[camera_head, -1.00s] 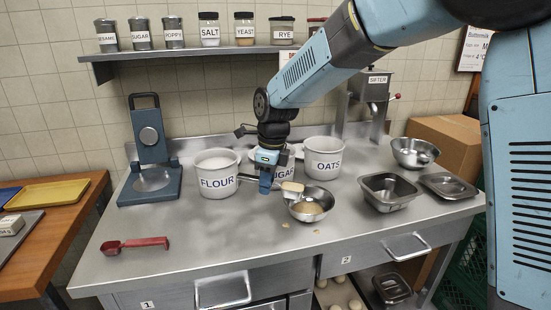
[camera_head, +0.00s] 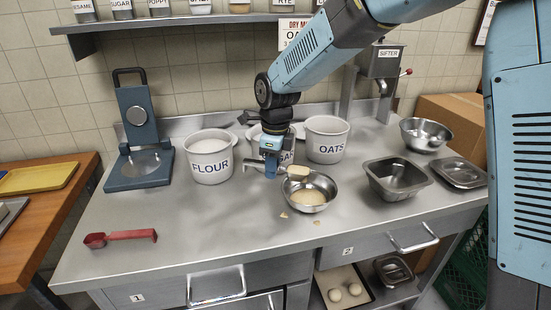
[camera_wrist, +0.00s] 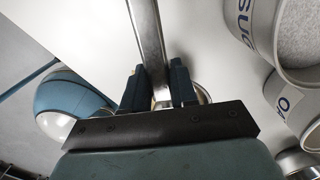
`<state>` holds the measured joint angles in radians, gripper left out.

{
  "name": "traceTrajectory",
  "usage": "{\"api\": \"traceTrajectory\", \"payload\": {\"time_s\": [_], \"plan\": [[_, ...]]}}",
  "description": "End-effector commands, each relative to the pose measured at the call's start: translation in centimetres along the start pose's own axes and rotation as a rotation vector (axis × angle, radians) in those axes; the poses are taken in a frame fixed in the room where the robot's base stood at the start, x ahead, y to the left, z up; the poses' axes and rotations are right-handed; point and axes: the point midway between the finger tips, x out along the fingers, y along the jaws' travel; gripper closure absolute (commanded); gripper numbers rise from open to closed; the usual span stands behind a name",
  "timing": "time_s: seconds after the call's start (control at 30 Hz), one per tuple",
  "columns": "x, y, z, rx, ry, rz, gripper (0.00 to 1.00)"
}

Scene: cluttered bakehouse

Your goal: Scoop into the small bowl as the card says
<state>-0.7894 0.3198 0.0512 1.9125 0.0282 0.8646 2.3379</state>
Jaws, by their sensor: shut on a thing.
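My gripper (camera_head: 271,172) is shut on the handle of a metal scoop (camera_head: 262,162), with the fingers on either side of the handle (camera_wrist: 148,35) in the wrist view. The scoop's head, with pale stuff in it, is over the left rim of the small steel bowl (camera_head: 326,185). A pale heap lies in the bowl. The white OATS tub (camera_head: 326,146) stands behind the bowl, the FLOUR tub (camera_head: 209,166) to the left, and the SUGAR tub (camera_head: 287,156) is partly hidden by my gripper.
A few pale crumbs (camera_head: 284,215) lie on the bench before the bowl. A red measuring scoop (camera_head: 120,238) lies front left, a blue scale (camera_head: 141,135) back left. Steel pans (camera_head: 397,180) and another bowl (camera_head: 426,135) stand right. The bench's front middle is clear.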

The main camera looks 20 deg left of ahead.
Motion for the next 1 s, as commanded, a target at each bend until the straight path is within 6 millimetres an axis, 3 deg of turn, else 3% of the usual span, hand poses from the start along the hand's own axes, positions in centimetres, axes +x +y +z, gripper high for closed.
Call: {"api": "traceTrajectory", "payload": {"time_s": [0.07,0.5,1.0], "plan": [[0.5,0.0,-0.1,0.001,-0.003,0.001,1.0],[-2.5,-0.1,-0.6,0.006,-0.299,-0.003,1.0],[-4.4,-0.1,-1.6,0.008,-0.554,0.001,1.0]]}}
